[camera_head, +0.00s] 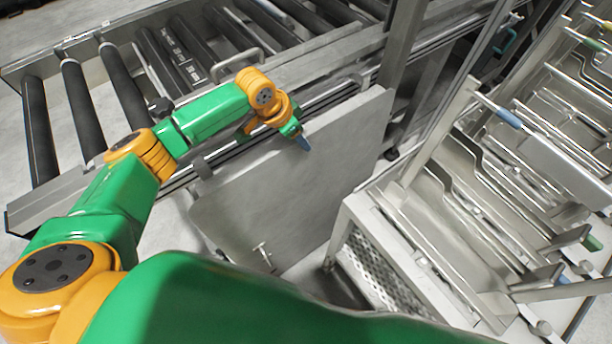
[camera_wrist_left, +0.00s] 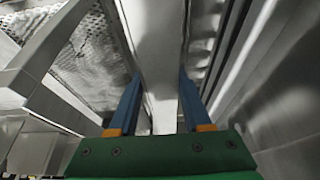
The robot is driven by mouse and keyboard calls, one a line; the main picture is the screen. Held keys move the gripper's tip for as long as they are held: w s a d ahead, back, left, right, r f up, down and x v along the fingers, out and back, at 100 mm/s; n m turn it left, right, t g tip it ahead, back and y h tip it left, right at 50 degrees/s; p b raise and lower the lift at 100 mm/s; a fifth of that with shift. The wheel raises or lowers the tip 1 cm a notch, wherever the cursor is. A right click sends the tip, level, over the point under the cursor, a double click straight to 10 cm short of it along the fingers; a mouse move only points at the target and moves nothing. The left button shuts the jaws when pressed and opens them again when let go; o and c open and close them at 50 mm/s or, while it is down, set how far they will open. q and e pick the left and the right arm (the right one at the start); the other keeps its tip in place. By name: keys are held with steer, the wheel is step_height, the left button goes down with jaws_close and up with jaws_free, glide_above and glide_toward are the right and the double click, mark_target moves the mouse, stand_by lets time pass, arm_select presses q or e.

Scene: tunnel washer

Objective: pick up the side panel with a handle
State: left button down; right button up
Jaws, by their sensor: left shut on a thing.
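The side panel (camera_head: 290,195) is a large flat grey plate standing on edge beside the roller conveyor. A small metal handle or latch (camera_head: 263,250) shows near its lower left part. My left gripper (camera_head: 304,145) is at the panel's upper edge, coming from above. In the left wrist view, the two blue fingers of my left gripper (camera_wrist_left: 160,75) lie on either side of the panel's pale narrow edge (camera_wrist_left: 158,35), shut on it. The fingers partly hide the panel there. My right gripper is not in view.
The roller conveyor (camera_head: 120,85) lies behind the panel, with a loop handle (camera_head: 237,66) on its frame. A metal upright (camera_head: 402,45) rises beyond the panel. A metal rack (camera_head: 400,250) with a perforated side stands close on the right. Floor shows below the panel.

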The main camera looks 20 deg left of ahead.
arm_select(q)
steer(key=shift+w+r, duration=0.15)
steer(key=shift+r, duration=0.05)
steer(key=shift+a+r, duration=0.1)
steer(key=shift+r, duration=0.2)
steer(key=s+a+r, duration=0.2)
steer(key=s+r, duration=0.1)
steer(key=s, duration=0.3)
steer(key=s+a+r, duration=0.2)
steer(key=s+r, duration=0.2)
steer(key=s, duration=0.3)
steer(key=shift+s+a+r, duration=0.15)
steer(key=shift+a+r, duration=0.05)
steer(key=shift+r, duration=0.1)
steer(key=shift+s+d+r+p, duration=0.25)
steer(key=shift+d+r+p, duration=0.1)
steer(key=shift+p, duration=0.1)
steer(key=shift+f, duration=0.1)
